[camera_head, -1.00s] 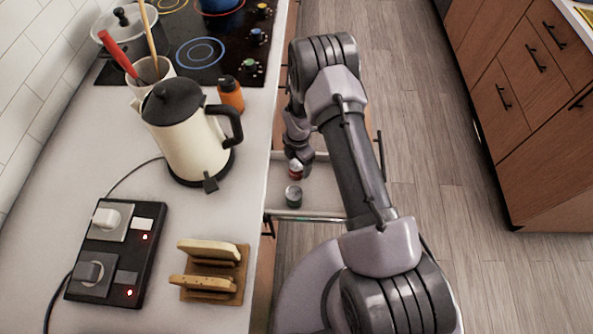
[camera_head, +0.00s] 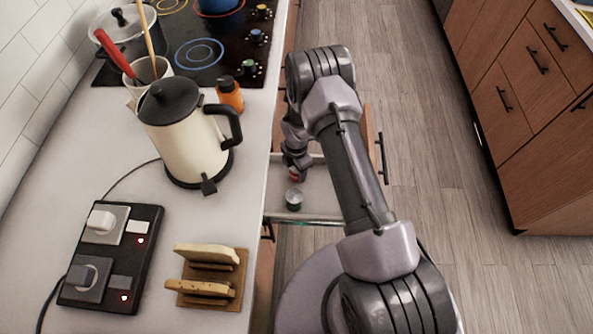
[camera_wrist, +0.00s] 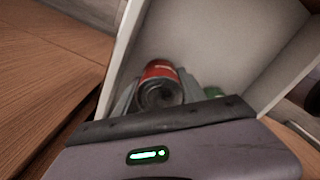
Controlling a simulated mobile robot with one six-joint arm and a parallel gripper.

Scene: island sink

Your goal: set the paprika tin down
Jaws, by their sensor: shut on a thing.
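The paprika tin is a small red tin with a grey end (camera_wrist: 160,84), seen in the wrist view between the fingers of my gripper (camera_wrist: 158,100). My gripper is shut on it, inside or just over an open white-lined drawer (camera_wrist: 228,40). In the head view my gripper (camera_head: 295,170) is small and partly hidden by my arm, with a bit of the red tin (camera_head: 294,176) showing below it. I cannot tell whether the tin touches the drawer floor.
A second tin with a green side (camera_head: 294,199) stands in the drawer, near the front; a green bit (camera_wrist: 213,92) shows in the wrist view. The counter at left holds a cream kettle (camera_head: 187,135), a toast rack (camera_head: 207,276) and a socket box (camera_head: 112,255).

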